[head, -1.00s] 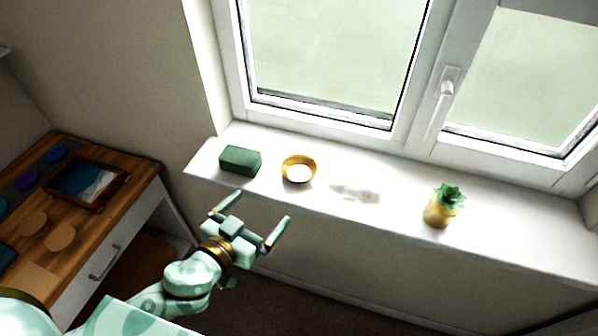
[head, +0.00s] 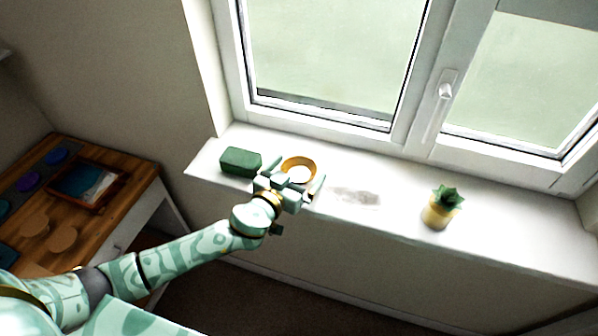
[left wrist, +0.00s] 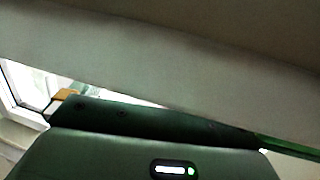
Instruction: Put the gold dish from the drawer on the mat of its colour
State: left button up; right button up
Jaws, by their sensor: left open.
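A gold dish (head: 299,160) stands upright on the white windowsill, not in a drawer. My left gripper (head: 295,175) is open, with its fingers spread at the near side of the dish, one to either side. I cannot tell whether they touch it. In the left wrist view a small orange-gold patch (left wrist: 66,95) shows at the left; it may be the dish. The desk's white drawer front (head: 117,243) is partly hidden by my arm. I make out no gold mat. My right gripper is not in view.
A dark green block (head: 240,161) lies on the sill (head: 400,212) just left of the dish. A potted succulent (head: 440,212) stands farther right. A wooden desk (head: 100,200) at left holds a framed tray (head: 88,184), blue and purple discs and tan round pieces.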

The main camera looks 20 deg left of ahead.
pick_arm(q)
jog(key=shift+w+d+f, duration=0.15)
jog(key=shift+w, duration=0.5)
jog(key=shift+s, duration=0.1)
jog(key=shift+c, duration=0.3)
jog(key=c, duration=1)
